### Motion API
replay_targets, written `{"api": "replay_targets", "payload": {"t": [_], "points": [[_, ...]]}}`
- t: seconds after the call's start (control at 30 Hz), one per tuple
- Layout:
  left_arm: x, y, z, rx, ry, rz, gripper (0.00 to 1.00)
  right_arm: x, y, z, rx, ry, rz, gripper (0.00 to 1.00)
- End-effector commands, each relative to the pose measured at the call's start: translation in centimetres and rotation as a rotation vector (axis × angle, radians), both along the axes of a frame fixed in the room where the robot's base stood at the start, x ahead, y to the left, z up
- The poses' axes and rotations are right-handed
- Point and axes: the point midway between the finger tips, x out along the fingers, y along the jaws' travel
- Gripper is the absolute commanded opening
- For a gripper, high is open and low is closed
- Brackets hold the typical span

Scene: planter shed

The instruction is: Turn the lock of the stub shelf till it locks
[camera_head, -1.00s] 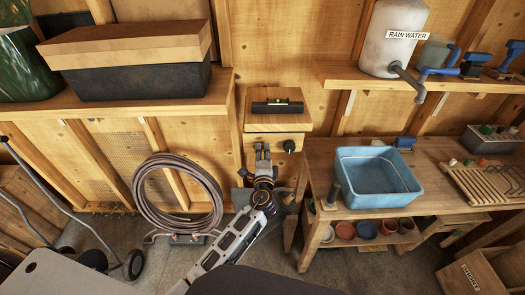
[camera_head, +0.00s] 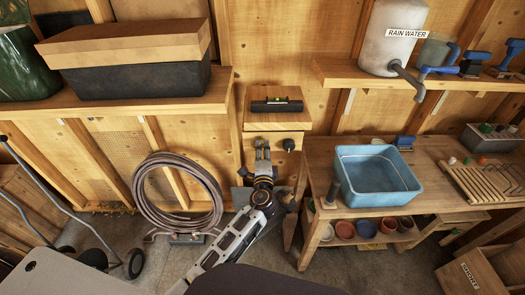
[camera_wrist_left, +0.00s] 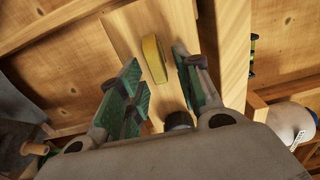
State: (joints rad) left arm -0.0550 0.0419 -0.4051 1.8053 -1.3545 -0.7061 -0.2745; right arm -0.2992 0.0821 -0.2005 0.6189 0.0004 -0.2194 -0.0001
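The stub shelf (camera_head: 257,119) is a small wooden shelf on the back wall with a wooden front. A yellow bar (camera_wrist_left: 153,58), which looks like the lock's handle, is on that front in the left wrist view; in the head view my gripper hides it. A black round knob (camera_head: 289,145) sits to its right on the front and also shows in the left wrist view (camera_wrist_left: 178,120). My left gripper (camera_head: 262,146) is in front of the shelf, its green-padded fingers (camera_wrist_left: 160,88) apart on either side of the bar, with no clear contact. My right gripper is out of view.
A spirit level (camera_head: 276,105) lies on the stub shelf. A workbench (camera_head: 325,155) with a blue basin (camera_head: 376,176) stands close on the right. A long shelf (camera_head: 150,110) with a planter box is at upper left.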

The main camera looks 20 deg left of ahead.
Motion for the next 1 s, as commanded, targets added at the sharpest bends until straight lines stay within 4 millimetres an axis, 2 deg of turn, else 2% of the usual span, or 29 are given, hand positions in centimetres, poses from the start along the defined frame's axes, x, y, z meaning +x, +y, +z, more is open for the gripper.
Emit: {"api": "replay_targets", "payload": {"t": [0.27,1.0], "points": [[-2.0,-0.6,-0.1,0.0,0.001,0.0,0.34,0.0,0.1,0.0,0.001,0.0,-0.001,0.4],[-9.7,-2.8,-0.1,0.001,0.002,-0.001,0.34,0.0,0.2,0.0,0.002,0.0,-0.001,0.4]]}}
